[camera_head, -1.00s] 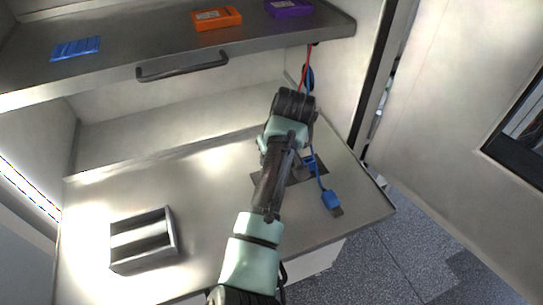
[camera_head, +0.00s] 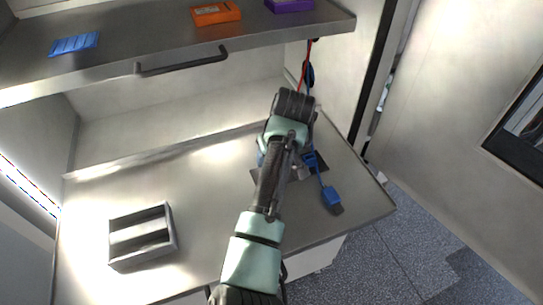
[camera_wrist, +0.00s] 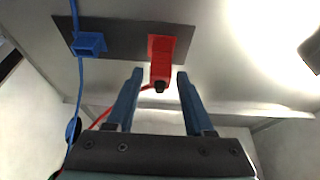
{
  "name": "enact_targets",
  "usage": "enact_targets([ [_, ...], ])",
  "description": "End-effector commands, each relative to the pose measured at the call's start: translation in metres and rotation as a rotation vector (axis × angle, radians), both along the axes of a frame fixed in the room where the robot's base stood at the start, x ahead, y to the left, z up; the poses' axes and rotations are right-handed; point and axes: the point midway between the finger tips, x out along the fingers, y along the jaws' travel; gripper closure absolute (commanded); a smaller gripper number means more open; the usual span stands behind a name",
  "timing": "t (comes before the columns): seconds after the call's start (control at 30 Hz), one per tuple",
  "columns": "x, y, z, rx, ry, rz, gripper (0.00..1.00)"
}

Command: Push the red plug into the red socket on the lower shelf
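In the wrist view the red plug (camera_wrist: 161,72) lies in line with the red socket (camera_wrist: 161,43) on a dark mat, its dark cable end toward me. The two look to be touching; I cannot tell how deep the plug sits. A red cable (camera_wrist: 101,121) runs from behind my left finger toward the plug. My gripper (camera_wrist: 160,75) is open, one blue finger on each side of the plug with a visible gap at both. In the head view my arm hides the red plug and socket.
A grey divided tray (camera_head: 142,237) stands at left. The upper shelf (camera_head: 110,65) holds orange, purple and blue packs.

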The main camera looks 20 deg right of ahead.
Motion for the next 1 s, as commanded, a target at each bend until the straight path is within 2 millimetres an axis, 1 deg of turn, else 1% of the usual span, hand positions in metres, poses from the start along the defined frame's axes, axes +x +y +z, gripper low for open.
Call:
enact_targets([
  [0.03, 0.0, 0.0, 0.0, 0.0, 0.0, 0.0, 0.36],
  [0.07, 0.0, 0.0, 0.0, 0.0, 0.0, 0.0, 0.33],
  [0.33, 0.0, 0.0, 0.0, 0.0, 0.001, 0.0, 0.33],
  [0.47, -0.003, -0.001, 0.006, -0.001, 0.0, 0.0, 0.33],
  [0.57, -0.007, -0.001, 0.017, -0.002, -0.002, -0.001, 0.33],
  [0.63, -0.012, -0.001, 0.028, -0.003, -0.004, -0.001, 0.33],
  [0.8, -0.027, -0.002, 0.065, -0.002, -0.006, -0.002, 0.33],
  [0.9, -0.035, -0.002, 0.085, -0.001, -0.005, -0.002, 0.33],
  [0.97, -0.039, -0.002, 0.094, -0.003, -0.004, -0.001, 0.33],
  [1.0, -0.042, -0.002, 0.103, -0.001, -0.003, -0.002, 0.33],
])
